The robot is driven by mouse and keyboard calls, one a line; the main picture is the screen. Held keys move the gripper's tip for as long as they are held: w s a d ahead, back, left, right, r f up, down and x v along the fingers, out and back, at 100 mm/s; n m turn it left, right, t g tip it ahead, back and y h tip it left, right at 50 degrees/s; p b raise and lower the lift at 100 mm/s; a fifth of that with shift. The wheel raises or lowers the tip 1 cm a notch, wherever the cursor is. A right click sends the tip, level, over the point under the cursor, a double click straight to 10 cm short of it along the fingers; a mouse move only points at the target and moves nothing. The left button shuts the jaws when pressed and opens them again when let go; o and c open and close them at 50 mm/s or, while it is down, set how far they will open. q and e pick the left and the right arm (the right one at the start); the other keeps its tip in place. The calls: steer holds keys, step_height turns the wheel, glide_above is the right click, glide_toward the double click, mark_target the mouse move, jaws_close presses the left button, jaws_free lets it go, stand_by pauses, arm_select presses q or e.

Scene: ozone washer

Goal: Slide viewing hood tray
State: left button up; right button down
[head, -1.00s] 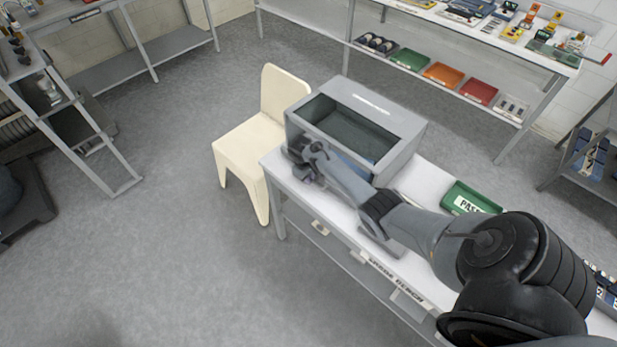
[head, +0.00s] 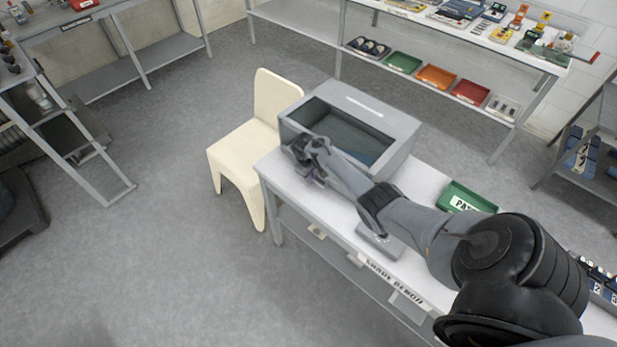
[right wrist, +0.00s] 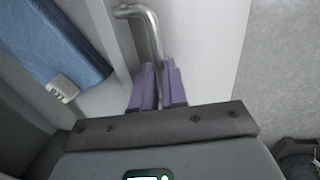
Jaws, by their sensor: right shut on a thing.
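The viewing hood (head: 345,103), a grey box with a wide dark opening, sits on the far end of a white bench (head: 430,183). A blue surface (head: 368,152) shows inside its opening. The right wrist view shows a blue textured panel (right wrist: 62,45) with a small white tag (right wrist: 62,88), beside a grey wall. My right gripper (head: 308,174) is at the hood's near side, low over the bench. In the right wrist view its purple fingers (right wrist: 158,85) are shut on a bent metal handle (right wrist: 150,28). What the handle joins is unclear. My left gripper is out of view.
A cream chair (head: 238,145) stands against the bench's left end. A green tray (head: 466,196) lies on the bench to the right, and a grey plate (head: 381,243) lies under my right arm. Shelves (head: 445,60) with coloured trays stand behind. Floor at left is open.

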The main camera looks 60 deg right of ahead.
steer(key=c, duration=1.2)
jaws_free()
steer(key=shift+s+d, duration=0.1)
steer(key=shift+d, duration=0.15)
steer(key=shift+o, duration=0.2)
steer(key=shift+r, duration=0.1)
steer(key=shift+a+r, duration=0.1)
steer(key=shift+r, duration=0.15)
step_height(320, 180, up, 10)
steer(key=a+p, duration=0.2)
steer(key=p, duration=0.1)
steer(key=shift+w, duration=0.2)
steer(key=shift+f, duration=0.15)
